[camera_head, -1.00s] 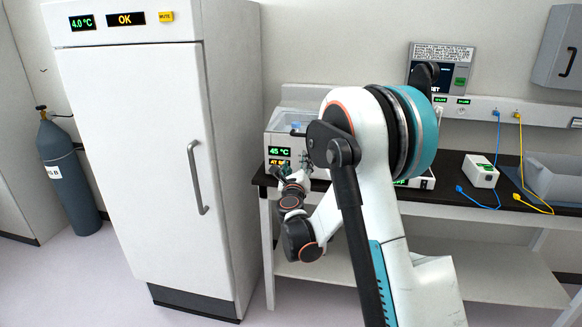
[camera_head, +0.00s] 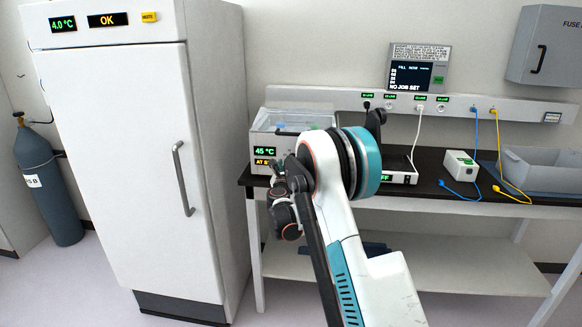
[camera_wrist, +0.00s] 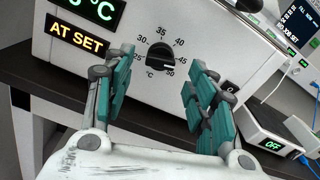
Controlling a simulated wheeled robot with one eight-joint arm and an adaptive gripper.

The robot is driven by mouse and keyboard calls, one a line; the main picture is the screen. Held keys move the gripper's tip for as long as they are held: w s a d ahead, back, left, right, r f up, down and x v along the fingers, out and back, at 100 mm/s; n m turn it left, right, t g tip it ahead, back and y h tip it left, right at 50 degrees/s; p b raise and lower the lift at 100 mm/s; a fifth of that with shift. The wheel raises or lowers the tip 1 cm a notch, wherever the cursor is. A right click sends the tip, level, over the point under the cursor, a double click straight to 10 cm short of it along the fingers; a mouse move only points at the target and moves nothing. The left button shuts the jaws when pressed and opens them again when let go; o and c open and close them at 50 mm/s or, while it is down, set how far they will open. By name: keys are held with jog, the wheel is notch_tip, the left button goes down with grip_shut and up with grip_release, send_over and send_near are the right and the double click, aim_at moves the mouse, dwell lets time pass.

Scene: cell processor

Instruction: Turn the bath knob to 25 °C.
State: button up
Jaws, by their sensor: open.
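The water bath (camera_head: 258,141) is a white box with a clear lid at the left end of the bench, and its display (camera_head: 264,151) reads 45 °C. A pale mark on the knob points right, toward the high end of the scale near 45 to 50. An amber display reads AT SET (camera_wrist: 75,37). My gripper (camera_wrist: 158,72) is open and empty, with teal fingers on either side of the knob, apparently short of touching it.
A tall white fridge (camera_head: 120,150) stands left of the bench. To the right of the bath are a device showing OFF (camera_wrist: 272,145), a small white box (camera_head: 461,165) with cables and a grey tray (camera_head: 540,178). A job screen (camera_head: 417,72) hangs above the bench.

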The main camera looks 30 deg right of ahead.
jog(key=x, duration=0.3)
jog(key=shift+b, duration=0.3)
jog(key=c, duration=1.1)
jog(key=shift+o, duration=0.3)
